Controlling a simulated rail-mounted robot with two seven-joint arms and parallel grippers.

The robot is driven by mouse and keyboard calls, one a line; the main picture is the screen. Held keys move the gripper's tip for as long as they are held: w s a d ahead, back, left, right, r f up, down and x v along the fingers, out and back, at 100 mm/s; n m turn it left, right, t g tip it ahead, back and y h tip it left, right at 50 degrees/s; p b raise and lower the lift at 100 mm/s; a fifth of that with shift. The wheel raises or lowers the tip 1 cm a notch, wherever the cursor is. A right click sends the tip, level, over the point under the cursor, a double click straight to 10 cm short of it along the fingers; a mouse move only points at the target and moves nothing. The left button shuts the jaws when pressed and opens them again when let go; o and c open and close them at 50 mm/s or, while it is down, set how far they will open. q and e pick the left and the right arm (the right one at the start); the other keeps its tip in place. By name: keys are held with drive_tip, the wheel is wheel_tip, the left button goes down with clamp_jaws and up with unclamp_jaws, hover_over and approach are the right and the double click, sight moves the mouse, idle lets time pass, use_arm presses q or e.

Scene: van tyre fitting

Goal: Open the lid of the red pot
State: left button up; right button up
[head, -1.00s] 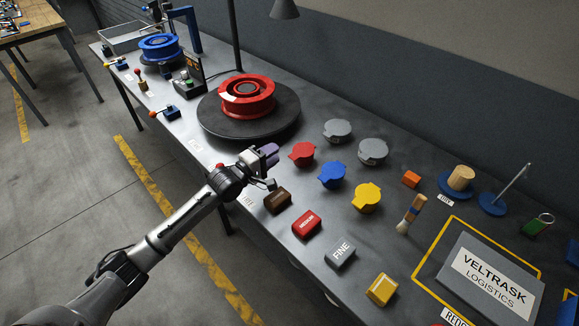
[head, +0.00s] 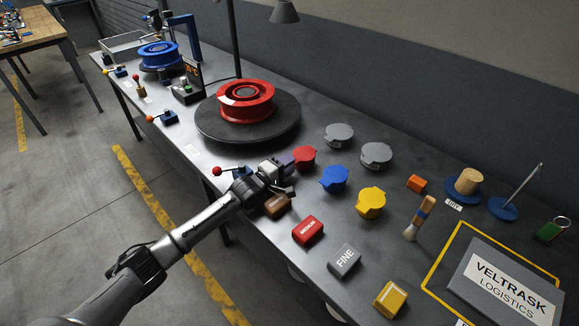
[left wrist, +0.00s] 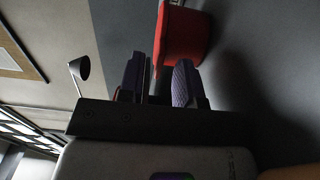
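The red pot (head: 304,156) stands on the grey bench, its lid looking closed, with a small spout or tab on its rim. In the left wrist view the red pot (left wrist: 183,35) is just past the fingertips, nearer the right-hand finger. My left gripper (head: 288,166) is at the pot's left side in the head view, partly overlapping it; I cannot tell whether it touches. In the left wrist view my left gripper (left wrist: 161,75) shows two purple-padded fingers apart, with nothing between them. My right gripper is not in view.
Around the red pot stand a blue pot (head: 334,179), a yellow pot (head: 371,202) and two grey pots (head: 376,154). A brown block (head: 277,207) lies close under my left gripper. A turntable (head: 285,127) with a red wheel is behind. A red-knobbed lever (head: 217,171) is left.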

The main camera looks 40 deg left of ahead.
use_arm(q)
drive_tip(key=shift+w, duration=0.5)
clamp_jaws()
idle(0.3)
